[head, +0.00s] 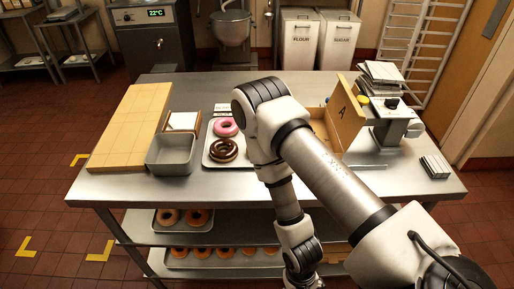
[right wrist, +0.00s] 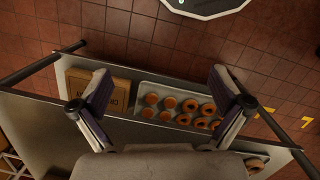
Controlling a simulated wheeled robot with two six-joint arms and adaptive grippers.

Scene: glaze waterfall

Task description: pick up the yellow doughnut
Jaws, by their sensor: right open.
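I see no yellow doughnut in either view; my right arm covers part of the tabletop tray in the head view. On that tray (head: 213,160), a pink doughnut (head: 226,128) lies behind a chocolate one (head: 223,150). My right arm reaches down past the table's front edge in the head view, its gripper out of the picture. In the right wrist view my right gripper (right wrist: 162,82) is open and empty, fingers wide apart, above the lower shelves. My left gripper is not in view.
The steel table (head: 120,188) holds a wooden board (head: 130,125), a grey bin (head: 171,155) and an open cardboard box (head: 346,112). Below, trays hold plain doughnuts (head: 168,217). The right wrist view shows a doughnut tray (right wrist: 150,90) beside a closed box (right wrist: 112,95).

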